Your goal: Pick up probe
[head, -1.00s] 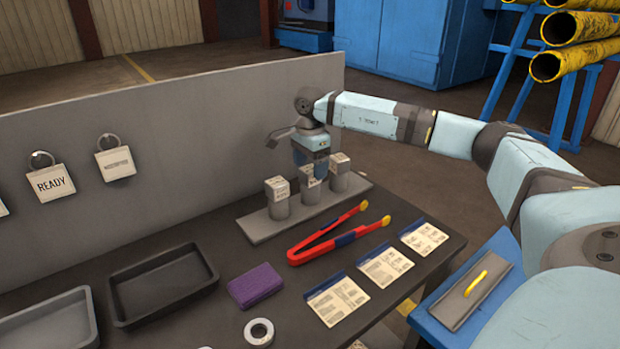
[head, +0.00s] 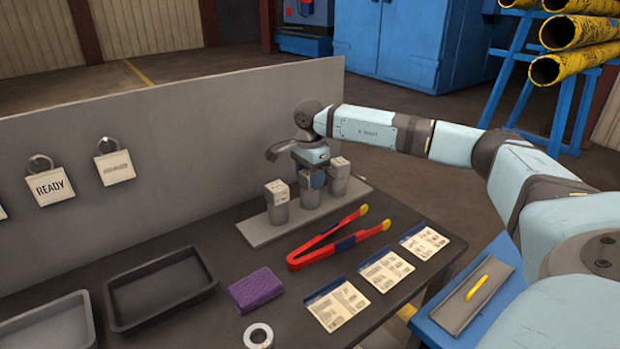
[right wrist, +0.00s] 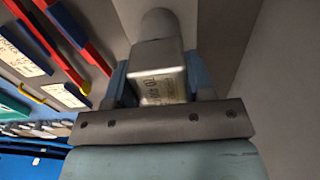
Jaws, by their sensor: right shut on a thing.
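Three probes with labelled square heads stand in a row on a grey plate (head: 258,235) at the back of the dark table: a left one (head: 277,208), a middle one (head: 309,200) and a right one (head: 340,183). My right gripper (head: 312,178) points down from above and is shut on the head of the middle probe. In the right wrist view, the labelled metal head (right wrist: 158,74) sits between the blue fingers of the gripper (right wrist: 160,85). The middle probe looks upright on the plate; its top is partly hidden by the gripper. My left gripper is out of view.
A grey panel (head: 180,140) rises close behind the plate. Red tongs (head: 325,245), labelled cards (head: 385,272), a purple block (head: 256,289), a tape roll (head: 258,335) and a black tray (head: 160,290) lie in front.

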